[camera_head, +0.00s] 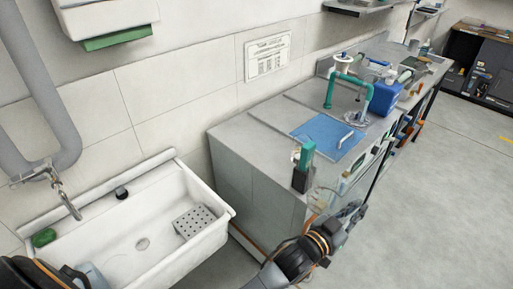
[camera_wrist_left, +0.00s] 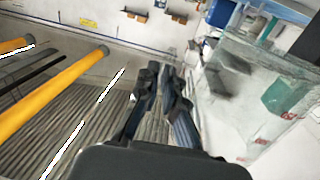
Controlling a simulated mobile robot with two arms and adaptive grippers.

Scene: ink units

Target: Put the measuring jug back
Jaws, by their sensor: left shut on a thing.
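A clear, see-through measuring jug (camera_head: 321,200) hangs in front of the bench's near front corner in the head view. In the left wrist view the jug (camera_wrist_left: 240,105) fills the right side, with red marks on its wall. My left gripper (camera_head: 350,213) is beside the jug, on its right in the head view. In the left wrist view its dark fingers (camera_wrist_left: 159,78) are close together at the jug's left side; it is shut on the jug, apparently at the handle, whose exact grip is hard to see. My right gripper is not in view.
The grey bench (camera_head: 240,130) carries a blue mat (camera_head: 327,138), a green-topped dark device (camera_head: 303,165) at its near edge, a green stand (camera_head: 350,80) and a blue container (camera_head: 384,97). A white sink (camera_head: 215,225) is at left. The floor at right is clear.

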